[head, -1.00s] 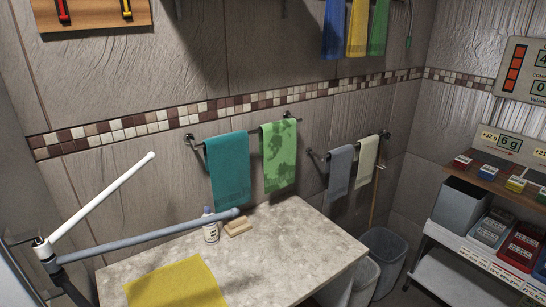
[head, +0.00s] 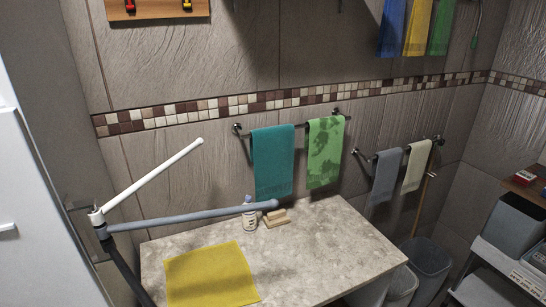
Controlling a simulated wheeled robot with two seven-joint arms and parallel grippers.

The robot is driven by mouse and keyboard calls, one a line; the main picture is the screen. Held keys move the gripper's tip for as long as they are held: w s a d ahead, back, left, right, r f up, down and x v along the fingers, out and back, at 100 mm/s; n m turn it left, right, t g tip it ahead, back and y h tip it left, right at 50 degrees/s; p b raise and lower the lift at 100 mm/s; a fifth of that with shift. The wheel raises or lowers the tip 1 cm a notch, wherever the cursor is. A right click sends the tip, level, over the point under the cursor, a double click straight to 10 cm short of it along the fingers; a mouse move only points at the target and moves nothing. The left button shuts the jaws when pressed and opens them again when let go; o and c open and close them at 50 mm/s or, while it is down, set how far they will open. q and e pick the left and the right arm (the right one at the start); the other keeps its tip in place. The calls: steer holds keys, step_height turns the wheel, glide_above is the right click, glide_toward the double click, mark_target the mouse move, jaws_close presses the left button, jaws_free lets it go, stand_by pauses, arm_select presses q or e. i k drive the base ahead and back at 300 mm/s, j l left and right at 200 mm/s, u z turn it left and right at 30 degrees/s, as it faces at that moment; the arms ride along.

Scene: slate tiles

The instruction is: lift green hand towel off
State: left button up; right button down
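A light green hand towel (head: 324,152) with darker green, damp-looking patches hangs folded over a dark wall rail. A teal towel (head: 273,160) hangs on the same rail just to its left, with a small gap between them. A smaller plain green cloth (head: 441,28) hangs higher up at the right, beside a yellow one (head: 418,27) and a blue one (head: 393,27). Neither of my grippers shows in the head view.
A stone-topped counter (head: 310,265) stands below the rail, with a yellow cloth (head: 210,275), a bottle (head: 249,216) and a wooden brush or block (head: 276,218). White (head: 155,174) and grey-blue (head: 190,217) rods reach out from a left bracket. Grey (head: 385,176) and cream (head: 416,166) towels hang rightward.

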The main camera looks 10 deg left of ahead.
mark_target(323, 139)
steer(key=i+l, duration=0.1)
steer(key=l, duration=0.25)
steer(key=i+l, duration=0.15)
steer(key=l, duration=0.25)
steer(key=i+l, duration=0.1)
steer(key=l, duration=0.25)
steer(key=i+l, duration=0.1)
steer(key=l, duration=0.3)
steer(key=i+l, duration=0.1)
steer(key=l, duration=0.25)
steer(key=i+l+u, duration=0.1)
steer(key=l, duration=0.3)
